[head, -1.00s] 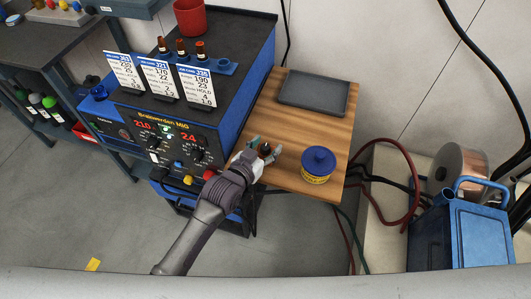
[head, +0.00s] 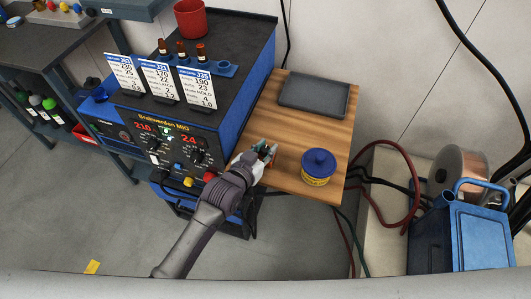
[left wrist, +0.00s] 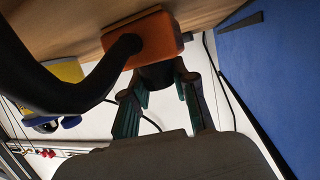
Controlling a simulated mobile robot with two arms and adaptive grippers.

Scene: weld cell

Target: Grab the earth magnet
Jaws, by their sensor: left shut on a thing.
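The earth magnet shows in the left wrist view as an orange block (left wrist: 158,33) with a thick black cable at its side and a dark part below it. In the head view only a small reddish bit of it shows between the fingers, at the near left edge of the wooden table. My left gripper (head: 265,152) is shut on the magnet; in the left wrist view the teal-padded fingers (left wrist: 161,80) are at either side of its dark part. The magnet's far side is hidden. My right gripper is not in view.
The wooden table (head: 311,116) also holds a grey tray (head: 313,92) and a blue-lidded yellow tin (head: 318,167) right of my gripper. The blue welder (head: 163,141) stands close on the left. Hoses and a blue canister (head: 458,237) are at the right.

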